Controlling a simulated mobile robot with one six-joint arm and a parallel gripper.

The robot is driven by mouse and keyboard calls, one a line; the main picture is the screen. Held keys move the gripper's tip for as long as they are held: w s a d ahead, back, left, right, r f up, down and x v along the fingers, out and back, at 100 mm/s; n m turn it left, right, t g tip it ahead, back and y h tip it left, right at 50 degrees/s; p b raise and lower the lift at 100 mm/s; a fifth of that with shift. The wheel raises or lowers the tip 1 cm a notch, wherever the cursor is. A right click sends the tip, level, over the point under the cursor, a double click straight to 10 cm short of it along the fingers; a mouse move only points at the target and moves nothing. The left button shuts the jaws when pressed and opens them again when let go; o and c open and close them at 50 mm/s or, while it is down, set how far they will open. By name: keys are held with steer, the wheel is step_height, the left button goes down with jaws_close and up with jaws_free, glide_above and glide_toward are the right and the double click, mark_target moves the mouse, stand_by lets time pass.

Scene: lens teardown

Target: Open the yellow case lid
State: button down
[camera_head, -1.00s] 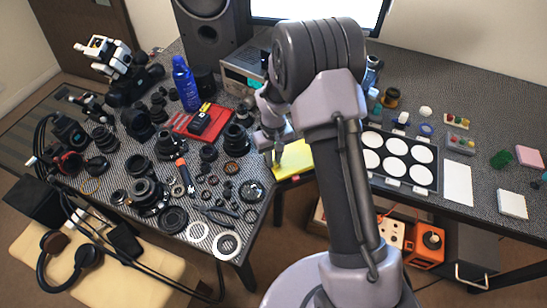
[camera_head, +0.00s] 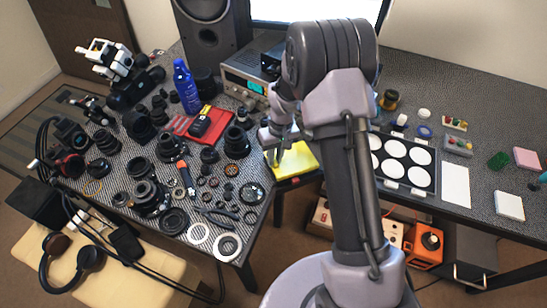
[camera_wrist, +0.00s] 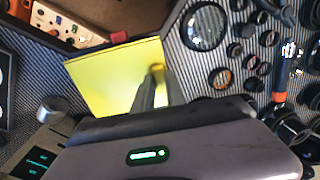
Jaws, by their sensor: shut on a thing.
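The yellow case (camera_head: 303,157) lies at the front edge of the table, left of my upright arm in the head view. In the wrist view the yellow case (camera_wrist: 100,80) shows as a flat bright panel. My gripper (camera_head: 272,158) is at the case's left part, and in the wrist view my gripper (camera_wrist: 156,72) reaches over the yellow surface with its fingers together. It is shut on the case lid; the gripped part is mostly hidden by the fingers. I cannot tell whether the lid is raised.
Several lens parts (camera_head: 150,195) crowd the table to the left. A red tray (camera_head: 222,115) and a blue spray can (camera_head: 186,85) stand behind them. A board with white discs (camera_head: 425,180) lies to the right. An orange box (camera_head: 424,243) is below the table.

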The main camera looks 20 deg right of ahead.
steer(key=d+r+y+p, duration=0.5)
steer(key=d+r, duration=0.1)
steer(key=r, duration=0.1)
steer(key=p, duration=0.1)
glide_toward(290, 158)
steer(key=d+v, duration=0.1)
steer(key=v, duration=0.5)
steer(key=shift+w+d+f+g+p, duration=0.15)
steer(key=shift+d+f+g+p, duration=0.25)
steer(key=shift+d, duration=0.45)
stand_by(0.6)
steer(key=c, duration=1.2)
jaws_free()
steer(key=shift+f, duration=0.15)
steer(key=o, duration=0.4)
steer(key=shift+w+d, duration=0.1)
steer(key=shift+w, duration=0.15)
steer(key=shift+c, duration=0.7)
